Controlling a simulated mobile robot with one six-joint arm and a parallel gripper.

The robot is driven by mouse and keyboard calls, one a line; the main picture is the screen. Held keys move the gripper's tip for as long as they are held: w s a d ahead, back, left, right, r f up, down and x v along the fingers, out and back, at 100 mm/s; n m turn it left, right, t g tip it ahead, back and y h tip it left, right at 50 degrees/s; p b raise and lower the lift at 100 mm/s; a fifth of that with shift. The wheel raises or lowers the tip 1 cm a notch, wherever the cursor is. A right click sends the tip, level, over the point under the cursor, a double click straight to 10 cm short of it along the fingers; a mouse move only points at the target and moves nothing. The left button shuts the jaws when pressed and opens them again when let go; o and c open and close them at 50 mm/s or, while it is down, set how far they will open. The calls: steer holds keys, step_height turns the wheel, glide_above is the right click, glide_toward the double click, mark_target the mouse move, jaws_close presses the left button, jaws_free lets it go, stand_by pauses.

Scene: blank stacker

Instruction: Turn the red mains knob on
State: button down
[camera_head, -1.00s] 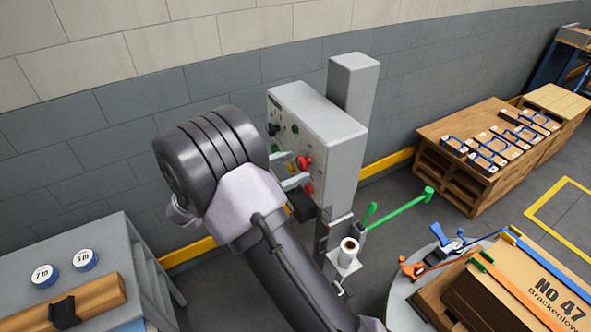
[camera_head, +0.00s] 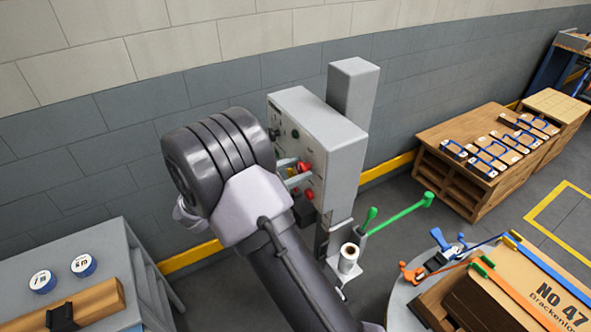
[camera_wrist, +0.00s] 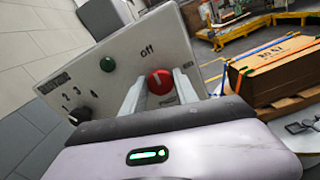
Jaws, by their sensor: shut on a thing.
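The red mains knob (camera_wrist: 160,82) is on the face of the grey control box, between my fingers in the wrist view. An "Off" label is printed above it, and a light pointer mark shows on the knob. The knob also shows in the head view (camera_head: 305,168), partly hidden by my fingers. My gripper (camera_head: 296,173) is at the panel, shut on the red knob. In the wrist view my gripper (camera_wrist: 158,92) has one finger on each side of it. Lettering right of the knob is too small to read.
The control box (camera_head: 334,140) stands on a grey post. A green button (camera_wrist: 107,64) and a black numbered selector (camera_wrist: 80,114) share its face. Another red control (camera_head: 309,194) sits below. A paper roll (camera_head: 349,256) and green-handled tool (camera_head: 405,208) are below right.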

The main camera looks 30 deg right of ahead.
steer(key=m+p, duration=0.1)
steer(key=m, duration=0.7)
steer(key=shift+s+f+m+b, duration=0.1)
steer(key=shift+f+m+b, duration=0.05)
steer(key=shift+m+b, duration=0.25)
steer(key=m+b, duration=0.1)
steer(key=m, duration=0.3)
steer(key=shift+f+m+b, duration=0.1)
steer(key=shift+m+b, duration=0.2)
steer(key=shift+b, duration=0.1)
steer(key=shift+m+b, duration=1.05)
steer(key=shift+m, duration=1.15)
steer(key=c, duration=0.9)
jaws_free()
steer(key=shift+c, duration=0.2)
